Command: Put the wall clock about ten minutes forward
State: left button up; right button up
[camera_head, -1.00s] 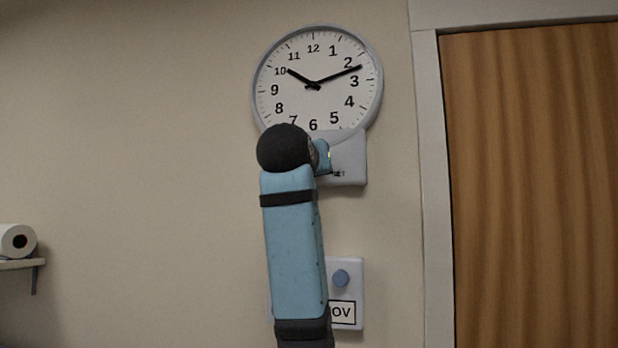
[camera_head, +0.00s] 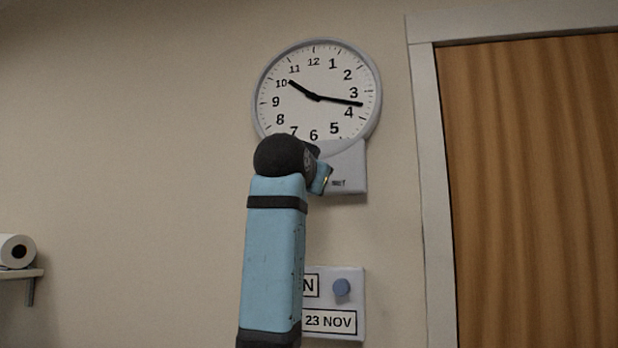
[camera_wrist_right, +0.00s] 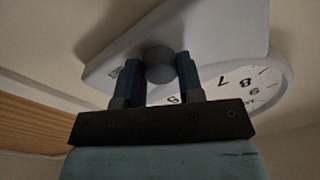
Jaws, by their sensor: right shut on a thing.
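The round white wall clock (camera_head: 316,88) has a grey rim and hangs high in the head view. Its short hand (camera_head: 302,88) points near 10 and its long hand (camera_head: 340,101) points between 3 and 4. A pale box (camera_head: 348,165) marked with small, hard-to-read lettering sits below the dial. My right arm rises in front of it and hides part of the box and the dial's lower edge. My left gripper is out of view.
Below the box, a white wall panel (camera_head: 350,312) has a blue knob (camera_head: 341,287) and a "23 NOV" label, partly behind my arm. A wooden door (camera_head: 530,190) with a pale frame stands at right. A paper roll (camera_head: 17,251) sits on a shelf at left.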

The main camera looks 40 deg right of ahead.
jog(key=shift+f, duration=0.1)
jog(key=o, duration=0.9)
jog(key=b+v, duration=0.3)
jog(key=v, duration=1.1)
jog(key=shift+b, duration=0.3)
